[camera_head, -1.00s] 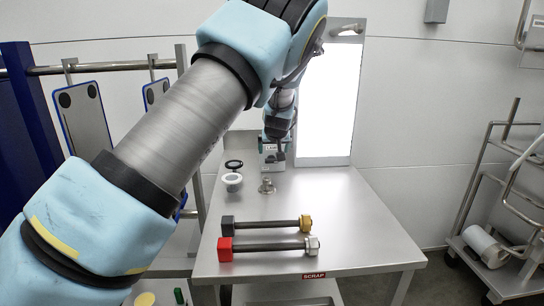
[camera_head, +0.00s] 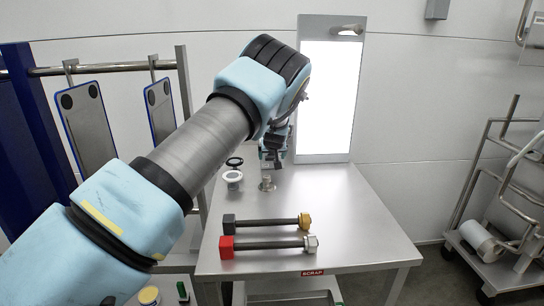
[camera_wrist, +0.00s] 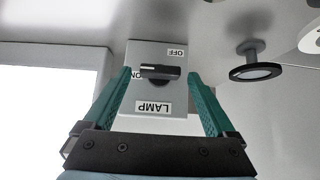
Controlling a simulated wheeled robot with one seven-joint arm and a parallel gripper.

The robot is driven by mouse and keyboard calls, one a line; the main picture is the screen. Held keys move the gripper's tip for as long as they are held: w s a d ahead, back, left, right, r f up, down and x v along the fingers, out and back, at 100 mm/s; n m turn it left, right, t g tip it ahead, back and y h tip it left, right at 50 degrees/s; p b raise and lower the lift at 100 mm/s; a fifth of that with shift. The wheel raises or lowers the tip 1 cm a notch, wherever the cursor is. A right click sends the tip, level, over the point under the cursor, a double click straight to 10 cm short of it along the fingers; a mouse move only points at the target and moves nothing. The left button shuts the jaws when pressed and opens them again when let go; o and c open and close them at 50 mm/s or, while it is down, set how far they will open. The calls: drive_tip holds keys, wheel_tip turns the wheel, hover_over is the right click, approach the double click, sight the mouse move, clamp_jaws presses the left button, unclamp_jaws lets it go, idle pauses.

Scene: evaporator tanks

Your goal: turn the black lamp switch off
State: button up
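The black lamp switch (camera_wrist: 160,72) is a bar-shaped knob on a grey box (camera_wrist: 146,52) labelled LAMP, ON and OFF, which appears upside down in the wrist view. The knob lies across the picture, with its left end by the ON label. The lit white lamp panel (camera_head: 325,100) stands behind the table. My gripper (camera_wrist: 159,76) is open, its two green fingers to the left and right of the knob with gaps on both sides. Whether the fingertips reach the knob's depth is unclear. In the head view my gripper (camera_head: 273,155) mostly hides the box.
On the steel table (camera_head: 350,210) are a metal fitting (camera_head: 266,184), a white round piece (camera_head: 232,177), a black ring (camera_head: 234,162) and two bolt-like bars (camera_head: 268,223) (camera_head: 270,244). The table's right side is clear. A cart (camera_head: 490,245) stands at right.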

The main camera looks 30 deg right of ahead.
drive_tip(key=c, duration=1.3)
drive_tip(key=shift+o, duration=0.2)
drive_tip(key=y+b, duration=0.1)
drive_tip(key=m+t+y+b, duration=0.1)
drive_tip(key=b, duration=0.1)
drive_tip(key=shift+s+d+f, duration=0.2)
drive_tip(key=shift+d+f, duration=0.15)
drive_tip(key=shift+d, duration=0.05)
drive_tip(key=m+t+y+b, duration=0.1)
drive_tip(key=b, duration=0.1)
drive_tip(key=m+t+y+b, duration=0.1)
drive_tip(key=b, duration=0.2)
drive_tip(key=d+m+y+b, duration=0.1)
drive_tip(key=y+b, duration=0.1)
drive_tip(key=b, duration=0.1)
drive_tip(key=shift+s+f+t, duration=0.2)
drive_tip(key=shift+f+t, duration=0.15)
drive_tip(key=shift+t, duration=0.05)
drive_tip(key=m+t+y+b, duration=0.1)
drive_tip(key=b, duration=0.2)
drive_tip(key=f+m+t+y+b, duration=0.1)
drive_tip(key=m+t+y+b, duration=0.1)
drive_tip(key=b, duration=0.2)
drive_tip(key=shift+s+d, duration=0.1)
drive_tip(key=shift+d, duration=0.05)
drive_tip(key=m+t+b, duration=0.1)
drive_tip(key=b, duration=0.1)
drive_tip(key=shift+m+t+y+b, duration=0.3)
drive_tip(key=shift+m+t+y, duration=0.1)
